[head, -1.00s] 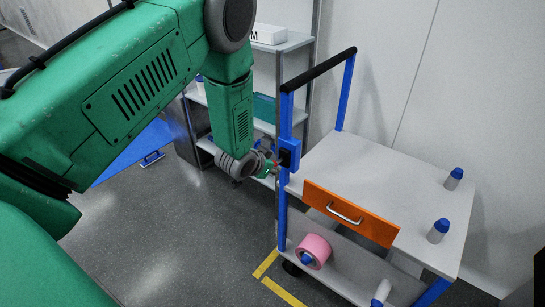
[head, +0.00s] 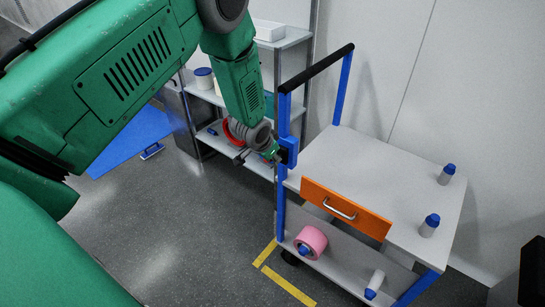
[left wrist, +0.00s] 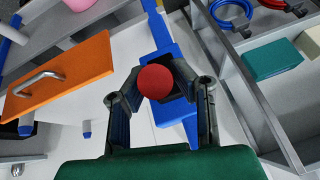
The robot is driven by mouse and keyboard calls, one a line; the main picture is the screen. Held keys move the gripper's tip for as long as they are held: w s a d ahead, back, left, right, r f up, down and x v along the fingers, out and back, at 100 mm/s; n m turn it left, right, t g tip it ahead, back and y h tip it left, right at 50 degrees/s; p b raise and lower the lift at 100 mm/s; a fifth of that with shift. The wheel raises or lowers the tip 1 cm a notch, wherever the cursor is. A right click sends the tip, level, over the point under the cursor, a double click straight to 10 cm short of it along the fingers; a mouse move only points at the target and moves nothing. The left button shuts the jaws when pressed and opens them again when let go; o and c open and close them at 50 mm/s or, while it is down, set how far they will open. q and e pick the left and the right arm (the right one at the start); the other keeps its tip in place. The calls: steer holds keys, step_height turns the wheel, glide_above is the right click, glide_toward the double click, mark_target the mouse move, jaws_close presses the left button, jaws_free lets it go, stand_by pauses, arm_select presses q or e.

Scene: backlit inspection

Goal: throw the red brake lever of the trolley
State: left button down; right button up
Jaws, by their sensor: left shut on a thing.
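The trolley (head: 385,168) has a white top, blue posts and a black push bar. The brake lever's round red knob (left wrist: 156,82) shows between my left fingers in the left wrist view, in front of a blue bracket (left wrist: 172,108) on the post. This bracket also shows in the head view (head: 289,152). My left gripper (head: 274,156) is at the bracket; in the left wrist view its fingers (left wrist: 158,88) are shut on the lever's knob. The lever's shaft is hidden behind the knob. My right gripper is not in view.
An orange drawer (head: 346,208) sits under the trolley top. Bottles (head: 446,175) stand on top. A pink roll (head: 311,241) lies on the lower deck. A grey shelf (head: 285,42) stands behind my arm. Open floor (head: 170,235) lies to the left.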

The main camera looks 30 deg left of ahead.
arm_select(q)
steer(key=shift+s+a+f, duration=0.15)
steer(key=shift+s+f, duration=0.05)
steer(key=shift+s, duration=0.1)
steer(key=c, duration=1.5)
jaws_free()
steer(key=shift+o, duration=0.9)
steer(key=shift+r, duration=0.25)
steer(key=v, duration=1.1)
steer(key=shift+s+r, duration=0.2)
steer(key=shift+r, duration=0.2)
